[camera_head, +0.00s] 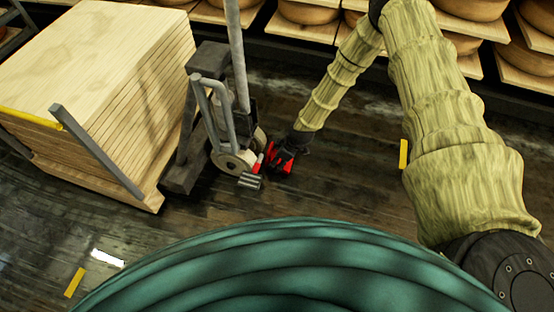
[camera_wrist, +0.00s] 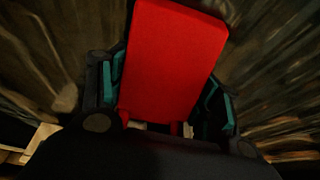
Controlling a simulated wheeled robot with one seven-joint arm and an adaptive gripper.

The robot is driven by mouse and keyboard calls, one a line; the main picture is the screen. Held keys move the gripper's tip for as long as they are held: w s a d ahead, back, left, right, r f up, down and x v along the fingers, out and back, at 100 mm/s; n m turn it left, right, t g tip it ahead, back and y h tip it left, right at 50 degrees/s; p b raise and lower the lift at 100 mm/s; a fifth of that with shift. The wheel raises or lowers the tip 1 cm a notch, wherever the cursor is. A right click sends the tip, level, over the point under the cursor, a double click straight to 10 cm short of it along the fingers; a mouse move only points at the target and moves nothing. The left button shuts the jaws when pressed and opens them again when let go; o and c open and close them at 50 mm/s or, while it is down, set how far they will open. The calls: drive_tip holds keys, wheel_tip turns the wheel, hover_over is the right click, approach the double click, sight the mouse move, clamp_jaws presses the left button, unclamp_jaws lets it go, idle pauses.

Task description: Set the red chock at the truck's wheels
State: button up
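The red chock (camera_wrist: 172,60) fills the middle of the wrist view. The teal-padded fingers of my gripper (camera_head: 282,156) flank it on both sides and appear closed on it. In the head view the red chock (camera_head: 280,158) shows partly between the dark fingers, low near the floor. The truck (camera_head: 211,110) stands just left of my gripper, with its pale wheel (camera_head: 234,160) facing this way. A small gap seems to lie between chock and wheel. I cannot tell whether the chock touches the floor.
A grey pedal with a red part (camera_head: 250,181) sticks out by the wheel, close to my gripper. A stack of wooden boards (camera_head: 100,60) stands left of the truck. Shelves with cheese wheels (camera_head: 308,12) line the back. Dark plank floor (camera_head: 345,180) is free to the right.

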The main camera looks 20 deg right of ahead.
drive_tip(key=o, duration=0.4)
drive_tip(key=p+v, duration=0.5)
drive_tip(key=v, duration=0.7)
drive_tip(key=s+a+f+m+g, duration=0.1)
drive_tip(key=s+a+m, duration=0.1)
drive_tip(key=s, duration=0.6)
drive_tip(key=s+a+f+m, duration=0.1)
drive_tip(key=s+a+m, duration=0.15)
drive_tip(key=s, duration=0.45)
drive_tip(key=s+d+r+m+h, duration=0.1)
drive_tip(key=s+m, duration=0.1)
drive_tip(key=s, duration=0.4)
drive_tip(key=s+d+r+m+g+h, duration=0.1)
drive_tip(key=s+d+r+m, duration=0.1)
drive_tip(key=s, duration=0.4)
drive_tip(key=s+d+r+m+h, duration=0.1)
drive_tip(key=s+m, duration=0.2)
drive_tip(key=s, duration=0.4)
drive_tip(key=shift+d+r+g+h, duration=0.3)
drive_tip(key=shift+r+h, duration=0.1)
